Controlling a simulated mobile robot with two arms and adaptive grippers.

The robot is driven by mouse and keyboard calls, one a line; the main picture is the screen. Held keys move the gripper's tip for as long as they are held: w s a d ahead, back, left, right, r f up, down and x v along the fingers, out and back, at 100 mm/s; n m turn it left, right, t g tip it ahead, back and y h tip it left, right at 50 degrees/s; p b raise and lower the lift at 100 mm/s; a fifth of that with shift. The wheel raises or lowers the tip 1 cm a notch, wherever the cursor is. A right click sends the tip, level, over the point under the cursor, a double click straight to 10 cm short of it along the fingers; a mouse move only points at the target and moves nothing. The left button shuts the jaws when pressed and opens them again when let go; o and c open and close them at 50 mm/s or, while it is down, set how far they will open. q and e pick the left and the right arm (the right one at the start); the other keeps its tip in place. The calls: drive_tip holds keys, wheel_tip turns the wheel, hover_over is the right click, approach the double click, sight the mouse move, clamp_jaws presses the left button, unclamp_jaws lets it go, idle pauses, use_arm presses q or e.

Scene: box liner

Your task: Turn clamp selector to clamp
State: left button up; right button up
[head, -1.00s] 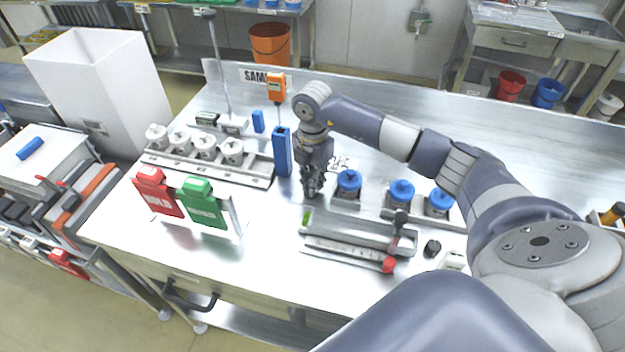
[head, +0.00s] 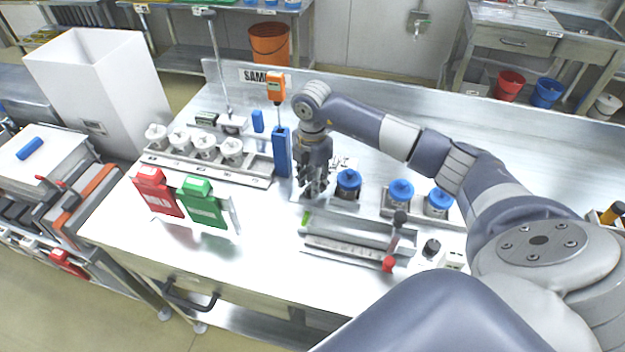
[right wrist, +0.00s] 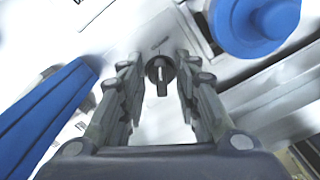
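A small black selector knob (right wrist: 161,72) with a light pointer line sits on a pale plate in the right wrist view. It lies between the two fingers of my right gripper (right wrist: 158,70), which are spread with a gap on each side of it. In the head view my right gripper (head: 315,188) points down at the bench, left of a blue-capped container (head: 348,184). The knob is hidden behind the gripper there. Whether the fingertips are level with the knob is hard to tell. My left gripper is not in view.
A blue upright holder (head: 282,152) stands close left of the gripper. A metal trough fixture (head: 345,238) with a red-ended lever lies in front, and another black knob (head: 432,248) is at its right. Red (head: 158,192) and green (head: 203,204) holders stand front left.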

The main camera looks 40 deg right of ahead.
drive_tip(key=shift+r, duration=0.15)
wheel_tip(320, 180, up, 12)
idle(0.5)
idle(0.4)
